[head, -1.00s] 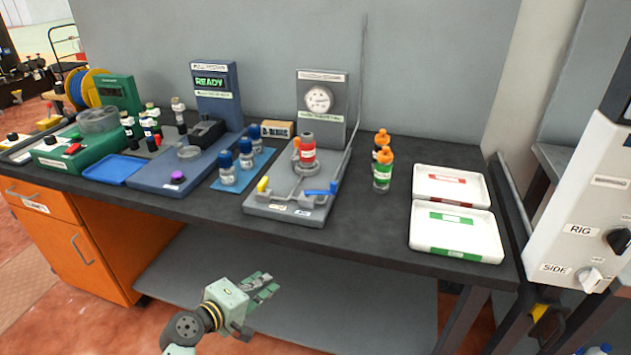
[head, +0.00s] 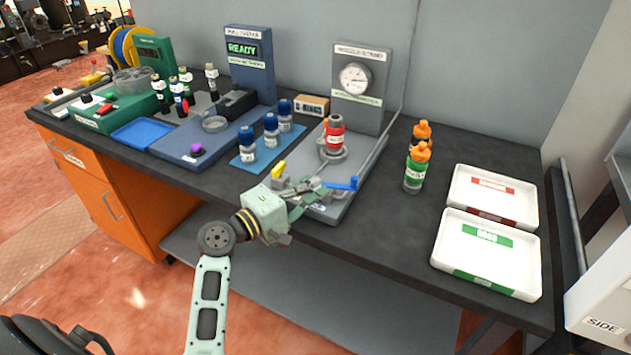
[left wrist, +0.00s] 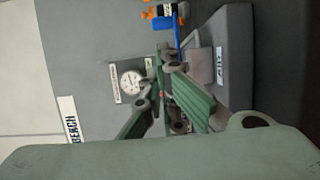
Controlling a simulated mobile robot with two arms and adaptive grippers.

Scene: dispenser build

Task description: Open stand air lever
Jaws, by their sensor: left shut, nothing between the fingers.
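The grey test stand (head: 372,160) with a round gauge (head: 355,79) stands on the bench. A red-labelled bottle (head: 334,134) sits upright on it. The blue lever (head: 341,184) is at the stand's front right; it also shows in the left wrist view (left wrist: 162,28). A small label (left wrist: 219,60) on the stand's front edge is too small to read surely. The yellow lever (head: 279,170) is at the front left. My left gripper (head: 316,188) is shut and empty, over the stand's front edge, just left of the blue lever. Whether it touches is unclear. The gripper hides the pipework between the levers.
Blue-capped bottles (head: 271,130) stand left of the stand. Orange-capped bottles (head: 415,168) stand to its right. Two white trays, one with a red label (head: 497,222) and one with green (head: 447,257), lie further right.

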